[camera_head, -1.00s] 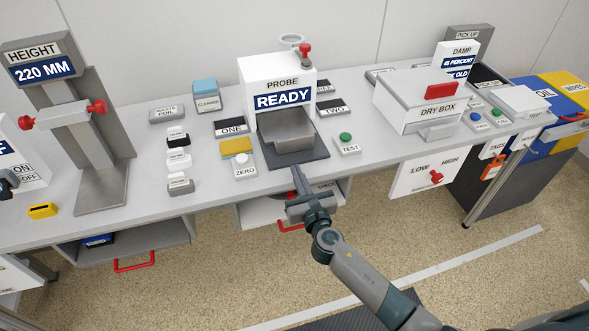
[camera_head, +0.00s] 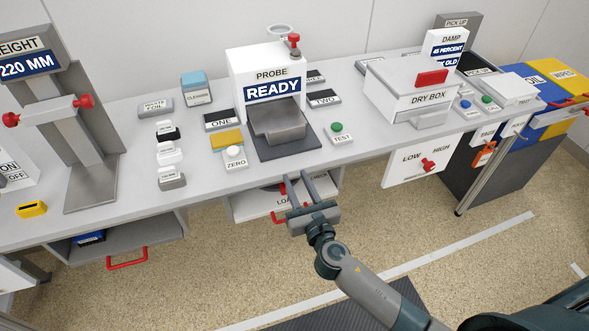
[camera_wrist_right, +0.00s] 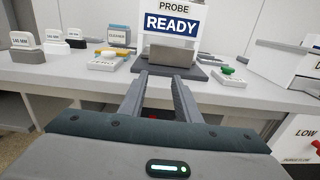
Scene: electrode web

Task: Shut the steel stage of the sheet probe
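The sheet probe (camera_head: 262,62) is a white box with a blue READY display, standing at the back of the bench. Its steel stage (camera_head: 281,130) is a grey block sticking out of the front, below the display, over a dark base plate. The stage also shows in the right wrist view (camera_wrist_right: 171,54), straight ahead past the fingers. My right gripper (camera_head: 296,178) is open and empty, its two fingers apart. It is in front of the bench's front edge, nearer to me than the stage and not touching it. My left gripper is not in view.
A zero button (camera_head: 235,153) stands left of the base plate and a green test button (camera_head: 338,130) right of it. A drawer (camera_head: 275,203) hangs under the bench below the gripper. The dry box (camera_head: 412,88) stands further right. Bare bench lies before the plate.

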